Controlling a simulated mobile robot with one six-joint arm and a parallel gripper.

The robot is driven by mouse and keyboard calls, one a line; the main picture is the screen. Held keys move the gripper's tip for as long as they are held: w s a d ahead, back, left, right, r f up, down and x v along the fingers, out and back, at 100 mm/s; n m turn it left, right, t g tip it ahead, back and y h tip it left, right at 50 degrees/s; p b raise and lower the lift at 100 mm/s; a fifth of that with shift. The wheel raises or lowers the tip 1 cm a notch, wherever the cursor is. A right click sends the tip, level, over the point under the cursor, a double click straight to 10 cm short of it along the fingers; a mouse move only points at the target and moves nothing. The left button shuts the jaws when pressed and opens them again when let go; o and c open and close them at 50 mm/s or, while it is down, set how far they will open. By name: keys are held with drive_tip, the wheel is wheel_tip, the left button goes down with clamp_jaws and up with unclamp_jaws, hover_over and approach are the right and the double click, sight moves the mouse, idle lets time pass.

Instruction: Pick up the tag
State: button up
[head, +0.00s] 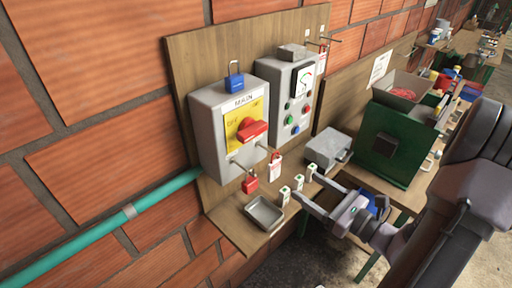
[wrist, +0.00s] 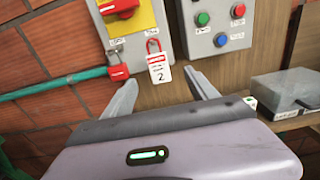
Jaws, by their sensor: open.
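The tag (head: 275,168) is a small red and white card. In the wrist view the tag (wrist: 159,70) shows a red loop on top and the number 2. My gripper (head: 307,188) is open and empty, its fingers pointing toward the board. In the wrist view the tag appears between the two fingertips of my gripper (wrist: 163,79) and beyond them, apart from both. My gripper's body hides the shelf below.
A red padlock (head: 250,184) hangs left of the tag; a blue padlock (head: 234,81) is on top of the isolator. The shelf bears a metal tray (head: 252,223), several small white blocks (head: 284,197) and a grey box (head: 327,148). A button box (head: 290,100) stands above right.

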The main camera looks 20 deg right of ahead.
sight(276, 168)
drive_tip(key=x, duration=1)
drive_tip(key=shift+w+a, duration=0.1)
drive_tip(key=shift+a, duration=0.3)
drive_tip(key=x, duration=0.5)
drive_tip(key=shift+a+f, duration=0.1)
drive_tip(key=shift+f, duration=0.3)
drive_tip(key=shift+w, duration=0.1)
drive_tip(key=c, duration=1.4)
